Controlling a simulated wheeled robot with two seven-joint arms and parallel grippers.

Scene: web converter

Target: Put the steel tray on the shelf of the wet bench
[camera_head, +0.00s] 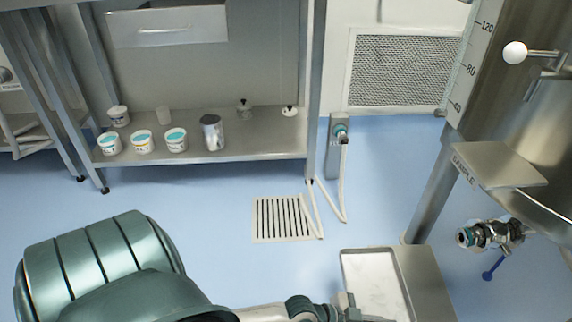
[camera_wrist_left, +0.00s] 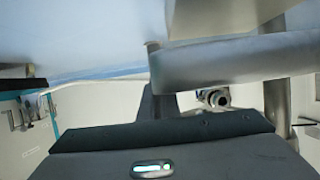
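The steel tray (camera_head: 372,278), shallow and rectangular with a raised rim, is at the bottom right of the head view, partly cut off by the lower edge. My left gripper (camera_head: 343,304) is at the tray's left side, very close to its rim. Whether its fingers are closed on the rim is hidden. In the left wrist view, a broad grey metal edge (camera_wrist_left: 235,62) lies close in front of my gripper body. A steel bench at upper left, seemingly the wet bench, has a low shelf (camera_head: 262,148). My right gripper is out of view.
Several white tubs (camera_head: 142,141) and a metal can (camera_head: 212,132) stand on the shelf; its right part is fairly bare. A steel vessel with a valve (camera_head: 487,235) stands right. A steel surface (camera_head: 427,285) adjoins the tray.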

